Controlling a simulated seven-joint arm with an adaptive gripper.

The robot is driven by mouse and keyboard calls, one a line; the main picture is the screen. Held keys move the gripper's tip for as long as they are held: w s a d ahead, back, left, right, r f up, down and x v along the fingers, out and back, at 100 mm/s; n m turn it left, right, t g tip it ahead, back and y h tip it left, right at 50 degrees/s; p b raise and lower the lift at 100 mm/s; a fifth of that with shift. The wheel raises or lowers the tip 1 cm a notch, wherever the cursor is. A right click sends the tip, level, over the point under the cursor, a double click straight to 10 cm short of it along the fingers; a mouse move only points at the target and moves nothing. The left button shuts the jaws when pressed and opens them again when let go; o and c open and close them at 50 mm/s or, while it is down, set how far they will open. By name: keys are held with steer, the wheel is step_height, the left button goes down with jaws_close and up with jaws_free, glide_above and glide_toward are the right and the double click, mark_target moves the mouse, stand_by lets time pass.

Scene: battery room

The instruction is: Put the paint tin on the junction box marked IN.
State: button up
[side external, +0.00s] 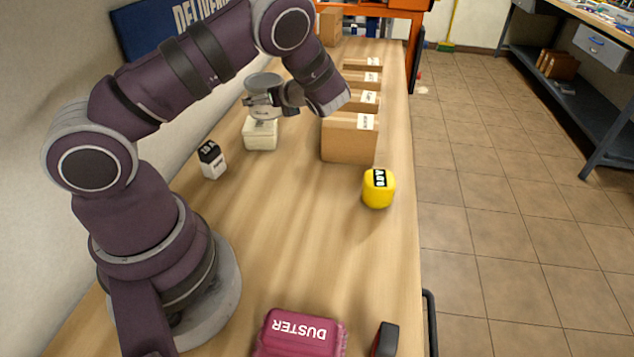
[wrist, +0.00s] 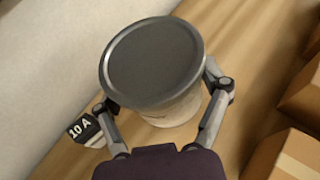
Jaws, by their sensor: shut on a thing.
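The paint tin (side external: 264,82) has a grey lid and a pale body. My gripper (side external: 268,100) is shut on it, with one finger on each side. In the wrist view the lid of the tin (wrist: 153,62) faces the camera and looks roughly level. A cream junction box (side external: 261,135) stands on the bench directly below the tin in the side view. No IN mark is readable on it. The tin and gripper hide part of its top, and I cannot tell whether the tin touches it.
A black-and-white block (side external: 211,160), marked 10 A in the wrist view (wrist: 84,129), stands left of the junction box. Cardboard boxes (side external: 349,143) line the right side. A yellow rounded block (side external: 379,190) and a maroon DUSTER case (side external: 300,335) are nearer. Mid-bench is clear.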

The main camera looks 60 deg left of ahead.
steer(key=shift+w+a+f, duration=0.2)
steer(key=shift+w+a, duration=0.4)
steer(key=shift+w, duration=0.1)
step_height(320, 180, down, 3)
steer(key=shift+f, duration=0.15)
steer(key=o, duration=1.2)
steer(key=v, duration=1.2)
steer(key=s+d+r+n+t+h, duration=0.5)
steer(key=s+d+r+n+h, duration=0.4)
steer(key=n, duration=0.9)
steer(key=s+d+h, duration=0.2)
steer(key=d+h, duration=0.2)
steer(key=shift+s+r+t, duration=0.2)
steer(key=shift+s+t, duration=0.2)
